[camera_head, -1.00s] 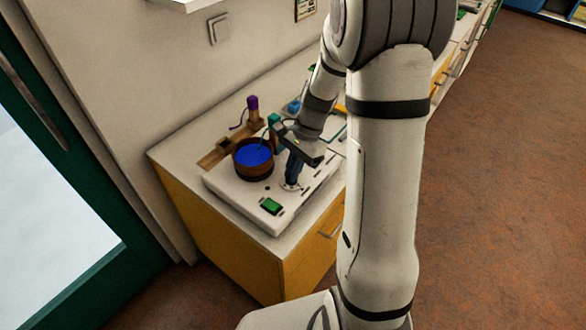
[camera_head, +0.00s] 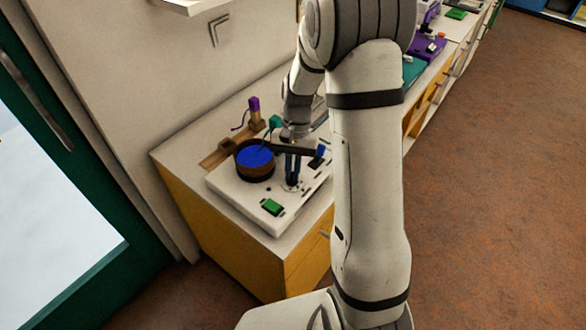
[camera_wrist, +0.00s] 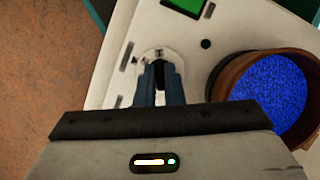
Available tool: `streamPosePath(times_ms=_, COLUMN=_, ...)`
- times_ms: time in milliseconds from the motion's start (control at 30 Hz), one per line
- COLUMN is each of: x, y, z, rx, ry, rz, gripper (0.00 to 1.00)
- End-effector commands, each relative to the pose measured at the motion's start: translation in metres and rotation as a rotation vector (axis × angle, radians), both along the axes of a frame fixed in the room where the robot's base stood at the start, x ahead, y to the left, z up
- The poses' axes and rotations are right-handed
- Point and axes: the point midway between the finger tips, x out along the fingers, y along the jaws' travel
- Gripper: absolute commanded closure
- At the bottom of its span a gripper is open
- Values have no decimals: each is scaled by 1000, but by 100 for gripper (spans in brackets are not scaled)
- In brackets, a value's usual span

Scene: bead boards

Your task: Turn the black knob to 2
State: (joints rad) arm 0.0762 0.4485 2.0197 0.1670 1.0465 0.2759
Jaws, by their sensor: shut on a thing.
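The black knob (camera_wrist: 160,72) sits on a pale round dial (camera_wrist: 174,54) on the white board (camera_head: 233,194). In the wrist view only a little of the knob shows between my fingers. My gripper (camera_wrist: 160,66) is shut on it from above. In the head view my gripper (camera_head: 291,181) stands upright over the dial, its blue fingers hiding most of the knob. The dial's marks are too small and too covered to read, so I cannot tell the knob's setting.
A brown round pot of blue beads (camera_head: 240,163) stands on the board close beside my gripper. A green patch (camera_head: 272,207) is near the front corner. Behind are a purple-topped post (camera_head: 254,104) and a teal piece (camera_head: 275,121). The wall runs along the back left.

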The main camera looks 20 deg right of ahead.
Motion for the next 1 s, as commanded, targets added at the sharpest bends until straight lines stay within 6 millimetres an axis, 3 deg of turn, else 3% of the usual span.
streamPosePath(times_ms=400, x=1, y=2, z=1, rx=1, ry=-2, rz=192, gripper=100)
streamPosePath(times_ms=967, x=1, y=2, z=1, rx=2, ry=-3, rz=219, gripper=100)
streamPosePath(times_ms=1000, x=1, y=2, z=1, rx=2, ry=-3, rz=219, gripper=89)
